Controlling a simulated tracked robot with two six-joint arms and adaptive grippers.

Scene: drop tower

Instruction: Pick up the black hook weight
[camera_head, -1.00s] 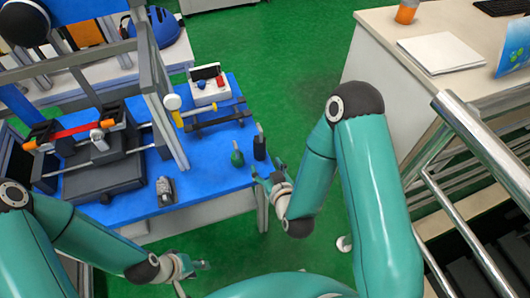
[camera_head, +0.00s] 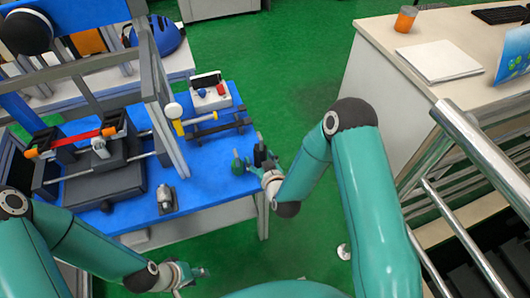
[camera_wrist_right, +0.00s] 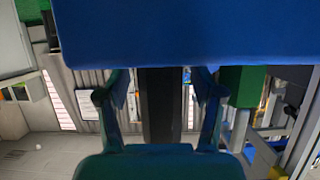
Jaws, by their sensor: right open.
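The black hook weight (camera_head: 261,153) stands upright near the right edge of the blue table, partly hidden by my right gripper. In the right wrist view the black weight (camera_wrist_right: 160,105) stands between the two fingers of my right gripper (camera_wrist_right: 159,92). The fingers are open, one on each side, with a gap showing beside the weight. In the head view my right gripper (camera_head: 263,168) is at the table's edge. The green hook weight (camera_head: 238,163) stands just left of it and also shows in the wrist view (camera_wrist_right: 237,86). My left gripper (camera_head: 192,276) looks open and empty, low in front of the table.
The blue table (camera_head: 205,182) also bears a metal weight (camera_head: 166,198), a hammer-like tool (camera_head: 176,118), a white box (camera_head: 210,97) and the tower frame (camera_head: 165,110). A white desk (camera_head: 400,90) and metal railing (camera_head: 470,150) are to the right. Green floor lies between.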

